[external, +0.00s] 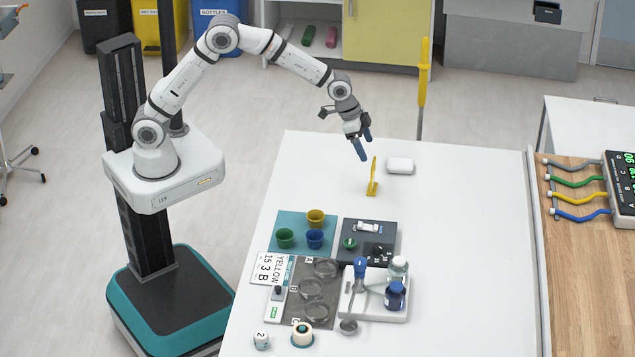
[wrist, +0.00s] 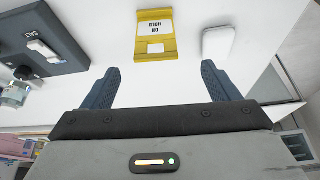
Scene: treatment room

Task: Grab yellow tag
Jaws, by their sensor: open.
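The yellow tag (external: 373,177) stands upright on the white table (external: 460,230), near its far edge. Nothing is between the fingers.
A small white box (external: 400,165) lies close to the right of the tag; it also shows in the wrist view (wrist: 219,42). A dark switch panel (external: 385,228), coloured cups on a teal mat (external: 284,220) and a bottle tray (external: 350,312) stand nearer the front. The table's right part is clear.

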